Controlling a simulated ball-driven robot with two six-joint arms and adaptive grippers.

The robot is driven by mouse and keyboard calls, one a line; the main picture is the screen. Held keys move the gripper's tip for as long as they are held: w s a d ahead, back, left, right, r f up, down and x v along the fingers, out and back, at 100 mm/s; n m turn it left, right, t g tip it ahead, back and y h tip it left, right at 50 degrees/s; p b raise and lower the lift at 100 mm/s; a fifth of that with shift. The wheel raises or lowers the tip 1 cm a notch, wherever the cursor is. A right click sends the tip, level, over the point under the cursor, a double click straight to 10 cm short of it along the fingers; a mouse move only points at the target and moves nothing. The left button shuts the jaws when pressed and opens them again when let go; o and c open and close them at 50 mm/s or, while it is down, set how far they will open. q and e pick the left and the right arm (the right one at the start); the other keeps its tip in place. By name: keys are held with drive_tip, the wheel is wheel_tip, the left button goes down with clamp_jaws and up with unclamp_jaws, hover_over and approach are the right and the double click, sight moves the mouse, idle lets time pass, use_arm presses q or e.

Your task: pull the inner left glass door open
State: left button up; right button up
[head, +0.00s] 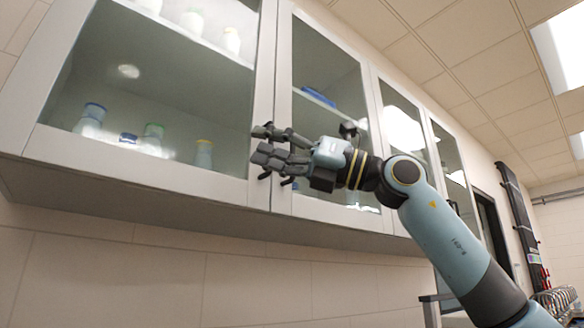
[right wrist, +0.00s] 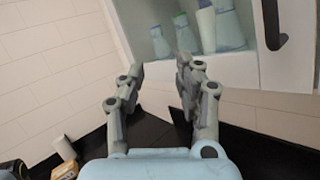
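A wall cabinet with a row of pale-framed glass doors fills the head view. The second glass door from the left (head: 330,75), which I take as the inner left one, looks closed beside the large left door (head: 165,75). My right gripper (head: 264,145) is in front of the frames where these two doors meet. Its fingers are apart and empty in the right wrist view (right wrist: 162,72). A dark curved handle (right wrist: 270,28) shows there, right of the fingers and not between them. In the head view the gripper partly hides the handle area. My left gripper is not in view.
Bottles with coloured caps (head: 153,138) stand behind the left glass, and a blue item (head: 318,97) lies on a shelf behind the second door. The tiled wall (head: 130,270) below the cabinet is clear. More glass doors (head: 402,125) continue right.

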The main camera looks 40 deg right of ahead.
drive_tip(key=d+r+m+t+h, duration=0.1)
drive_tip(key=d+r+t+h, duration=0.1)
drive_tip(key=d+r+h, duration=0.4)
drive_tip(key=m+t+h, duration=0.2)
drive_tip(key=m+h, duration=0.1)
drive_tip(key=h, duration=0.3)
approach(293, 155)
drive_tip(key=r, duration=0.1)
drive_tip(key=shift+n, duration=0.3)
drive_tip(key=p+x, duration=0.4)
drive_tip(key=x, duration=0.5)
drive_tip(key=shift+w+d+f, duration=0.1)
drive_tip(key=shift+w+f, duration=0.1)
drive_tip(key=shift+w, duration=0.05)
drive_tip(key=shift+w+f, duration=0.1)
drive_tip(key=shift+w, duration=0.45)
clamp_jaws()
